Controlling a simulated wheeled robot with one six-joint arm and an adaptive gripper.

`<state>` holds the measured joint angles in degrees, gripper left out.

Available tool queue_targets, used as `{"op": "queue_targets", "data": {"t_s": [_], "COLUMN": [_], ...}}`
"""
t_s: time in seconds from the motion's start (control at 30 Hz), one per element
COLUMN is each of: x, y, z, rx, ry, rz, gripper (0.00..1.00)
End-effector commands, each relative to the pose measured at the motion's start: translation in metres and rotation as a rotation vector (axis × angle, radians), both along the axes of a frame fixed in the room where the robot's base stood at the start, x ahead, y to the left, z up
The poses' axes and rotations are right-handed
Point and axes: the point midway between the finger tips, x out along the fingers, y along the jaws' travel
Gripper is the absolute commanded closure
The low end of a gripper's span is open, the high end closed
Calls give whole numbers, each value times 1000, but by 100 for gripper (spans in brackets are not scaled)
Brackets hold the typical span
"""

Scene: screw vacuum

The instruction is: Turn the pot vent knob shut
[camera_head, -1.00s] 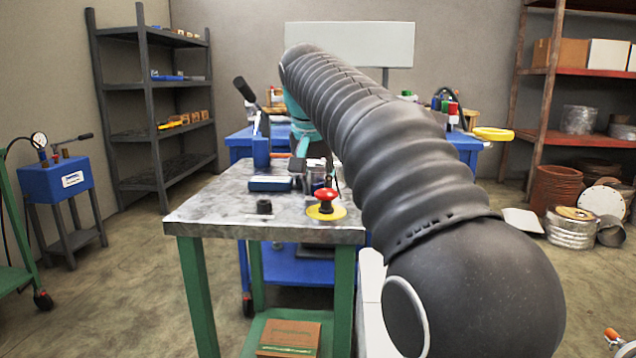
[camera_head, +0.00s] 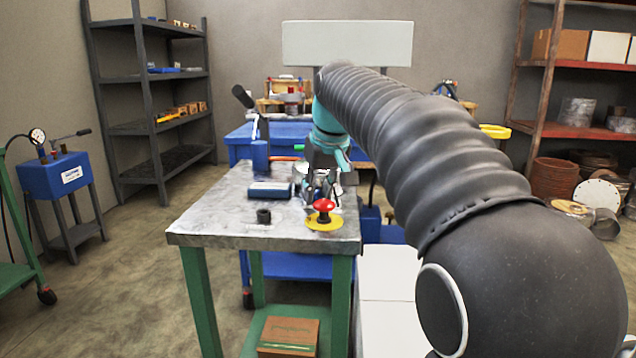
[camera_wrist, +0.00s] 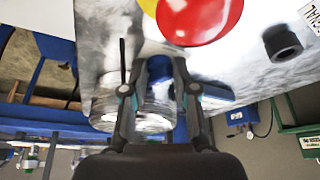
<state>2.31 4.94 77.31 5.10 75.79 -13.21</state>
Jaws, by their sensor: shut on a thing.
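My gripper (camera_head: 322,182) is over the far right part of the metal-topped table (camera_head: 210,215), just behind the red mushroom button. In the wrist view its two dark fingers (camera_wrist: 160,68) are shut on a small blue piece (camera_wrist: 159,90), which looks like the vent knob. The shiny metal pot (camera_wrist: 148,122) is beside and beneath the fingers in that view, partly hidden by them. In the head view the gripper hides most of the pot. The knob's turn angle cannot be told.
A red mushroom button (camera_head: 324,205) on a yellow disc stands close in front of my gripper. A blue box (camera_head: 270,190) and a black cylinder (camera_head: 264,216) lie to the left. The table's front left is clear. A blue bench stands behind.

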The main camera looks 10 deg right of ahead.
Motion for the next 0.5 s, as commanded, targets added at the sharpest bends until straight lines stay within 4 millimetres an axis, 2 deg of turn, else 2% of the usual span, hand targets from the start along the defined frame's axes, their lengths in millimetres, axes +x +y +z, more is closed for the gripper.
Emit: {"op": "queue_targets", "data": {"t_s": [0.2, 0.5], "x": [0, 0], "y": [-1, -1], "z": [1, 0], "rx": [1, 0], "ry": [2, 2], "rz": [108, 166], "gripper": [100, 100]}}
